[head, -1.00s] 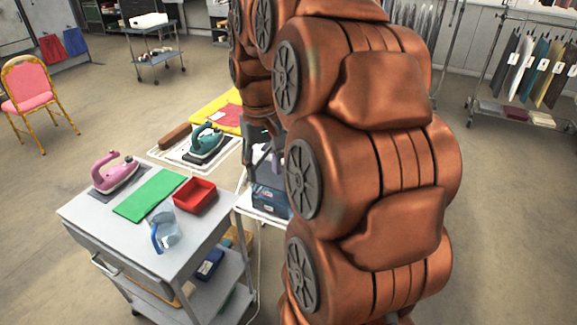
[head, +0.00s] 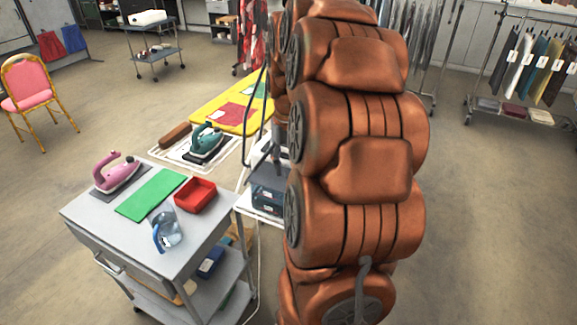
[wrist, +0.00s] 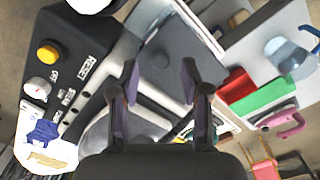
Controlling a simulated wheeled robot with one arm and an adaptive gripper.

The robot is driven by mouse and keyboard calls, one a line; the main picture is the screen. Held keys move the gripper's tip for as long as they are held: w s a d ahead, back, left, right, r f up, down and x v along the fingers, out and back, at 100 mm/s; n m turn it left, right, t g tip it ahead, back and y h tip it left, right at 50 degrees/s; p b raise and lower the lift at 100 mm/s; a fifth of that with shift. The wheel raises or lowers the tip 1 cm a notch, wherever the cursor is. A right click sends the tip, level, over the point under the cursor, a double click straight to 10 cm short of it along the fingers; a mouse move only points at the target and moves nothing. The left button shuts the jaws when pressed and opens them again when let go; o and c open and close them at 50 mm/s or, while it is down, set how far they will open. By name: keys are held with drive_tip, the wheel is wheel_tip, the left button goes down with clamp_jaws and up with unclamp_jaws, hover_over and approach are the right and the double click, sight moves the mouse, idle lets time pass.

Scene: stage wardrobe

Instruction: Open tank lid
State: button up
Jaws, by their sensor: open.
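The steam station (head: 268,197) is a dark blue-grey box on a white stand, partly hidden behind my arm in the head view. In the wrist view its dark control face (wrist: 68,70) carries a yellow button, a white dial and printed labels. A dark grey panel (wrist: 165,62) with a small round mark, possibly the tank lid, lies beyond my fingers; I cannot tell if it is shut. My gripper (wrist: 160,82) is open, with nothing visible between its fingers. The fingertips overlap the panel's near part in the picture; contact is unclear. The head view hides the gripper behind my arm.
A grey cart (head: 112,222) stands at the left, bearing a pink iron (head: 118,172), green mat (head: 150,194), red tray (head: 195,195) and clear jug (head: 167,230). A teal iron (head: 207,142) rests near the yellow ironing board (head: 222,112). Floor at right is open.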

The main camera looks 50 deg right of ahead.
drive_tip(key=shift+f, duration=0.95)
clamp_jaws()
